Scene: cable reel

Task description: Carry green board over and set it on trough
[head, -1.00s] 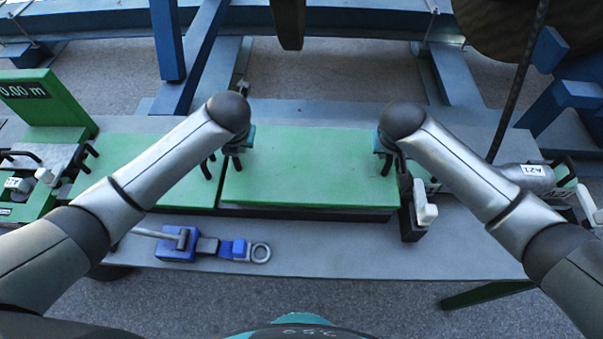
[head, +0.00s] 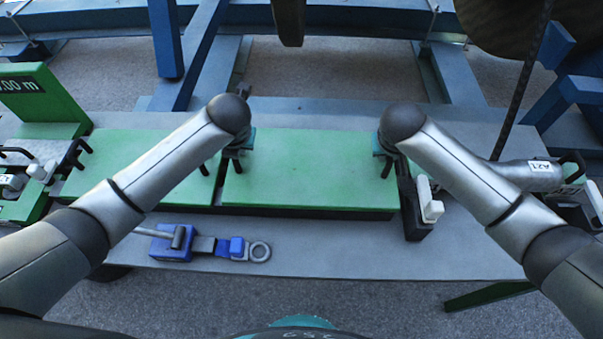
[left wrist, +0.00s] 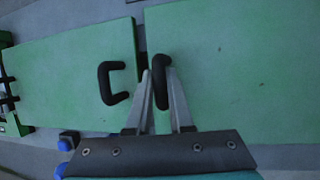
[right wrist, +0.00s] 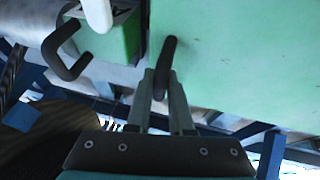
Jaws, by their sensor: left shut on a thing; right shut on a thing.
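The green board (head: 300,170) is a flat rectangular panel with a black handle at each end, level over the middle of the bench. My left gripper (head: 232,160) is shut on its left handle, which shows in the left wrist view (left wrist: 161,82). My right gripper (head: 387,160) is shut on its right handle, seen in the right wrist view (right wrist: 167,62). A dark strip (head: 300,213) shows under the board's front edge, perhaps part of the trough. The board hides most of what lies below it, and I cannot tell whether it touches.
A second green panel (head: 135,165) with its own handle lies close on the left, across a narrow gap. A green stand with a display (head: 40,95) is farther left. A white-handled clamp (head: 428,205) stands close on the right. A blue tool (head: 190,243) lies in front.

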